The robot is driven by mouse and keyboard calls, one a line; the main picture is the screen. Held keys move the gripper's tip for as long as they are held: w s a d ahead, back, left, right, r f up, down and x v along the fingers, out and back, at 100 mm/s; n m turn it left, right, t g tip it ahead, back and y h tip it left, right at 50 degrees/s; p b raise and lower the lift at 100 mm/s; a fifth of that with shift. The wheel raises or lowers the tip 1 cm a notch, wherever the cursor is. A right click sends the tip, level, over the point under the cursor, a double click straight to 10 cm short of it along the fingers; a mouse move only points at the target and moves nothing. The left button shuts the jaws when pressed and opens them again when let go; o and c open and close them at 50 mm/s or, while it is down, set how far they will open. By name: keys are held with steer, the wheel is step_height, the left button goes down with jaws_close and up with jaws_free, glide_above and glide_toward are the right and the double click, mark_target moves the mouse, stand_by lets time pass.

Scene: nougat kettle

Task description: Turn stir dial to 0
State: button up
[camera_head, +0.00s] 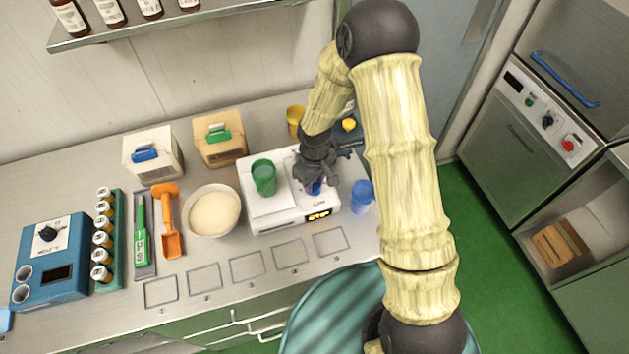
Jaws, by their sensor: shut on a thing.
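My gripper (318,172) is over the right part of a white device (270,219) on the counter. It is shut on a small blue thing (314,188), mostly hidden by the fingers; I cannot tell if this is a dial. The white device has a lit orange display (318,215) on its front. A black dial (47,233) sits on a blue box at the far left, and another black dial (547,120) is on the right-hand cabinet's panel. No stir label or dial setting is readable.
A green cup (264,178) stands on the white device. A blue cup (361,196) stands just right of it, and a yellow cup (296,121) behind. A bowl of pale powder (213,211) is to the left. The counter front, with its marked rectangles (247,267), is clear.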

mark_target(315, 184)
steer(key=n, duration=0.4)
steer(key=shift+n, duration=2.2)
steer(key=o, duration=1)
step_height(315, 184, up, 18)
steer(key=shift+f+b, duration=0.25)
steer(key=shift+b, duration=0.45)
